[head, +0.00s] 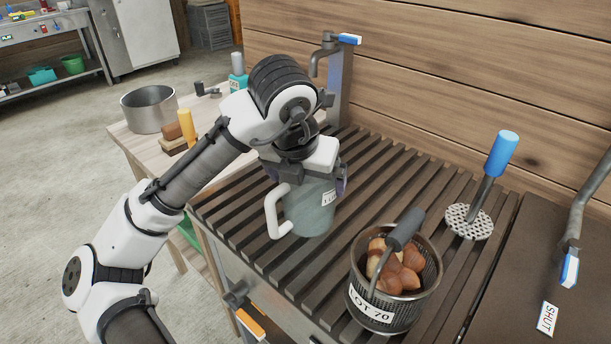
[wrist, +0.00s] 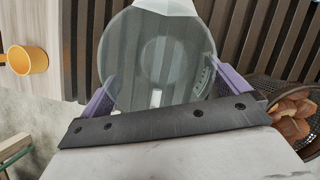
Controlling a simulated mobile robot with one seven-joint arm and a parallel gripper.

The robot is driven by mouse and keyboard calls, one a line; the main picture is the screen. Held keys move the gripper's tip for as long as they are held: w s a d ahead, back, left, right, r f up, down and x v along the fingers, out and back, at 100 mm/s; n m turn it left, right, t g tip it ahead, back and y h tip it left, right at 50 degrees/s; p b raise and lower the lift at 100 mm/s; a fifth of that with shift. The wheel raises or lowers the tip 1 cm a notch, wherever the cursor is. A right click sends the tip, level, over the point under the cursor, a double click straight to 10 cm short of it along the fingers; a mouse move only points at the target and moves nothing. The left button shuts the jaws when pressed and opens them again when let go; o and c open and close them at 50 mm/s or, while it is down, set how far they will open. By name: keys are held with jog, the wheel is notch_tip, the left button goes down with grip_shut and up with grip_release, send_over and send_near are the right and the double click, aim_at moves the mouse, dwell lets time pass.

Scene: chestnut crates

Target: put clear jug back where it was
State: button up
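The clear jug (head: 310,210) is a grey-green see-through vessel with a white handle on its left and a white label. It is upright over the dark slatted rack (head: 240,218); I cannot tell whether its base touches the slats. My gripper (head: 307,176) comes down from above with its purple fingers on opposite sides of the jug's upper part. In the wrist view the jug (wrist: 158,60) fills the space between the fingers of my gripper (wrist: 165,85), which appear to press on its sides. The gripper hides part of the rim.
A wire basket of chestnuts (head: 365,305), labelled LOT 70, stands right of the jug. A blue-handled masher (head: 500,155) and a tap (head: 335,70) are behind. A steel pot (head: 150,108) and yellow cup (head: 187,125) stand on the side table at left. Slats between jug and masher are clear.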

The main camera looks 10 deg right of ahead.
jog(key=shift+r, duration=0.1)
jog(key=p+v, duration=0.1)
jog(key=v, duration=1.1)
jog(key=shift+d+r, duration=0.1)
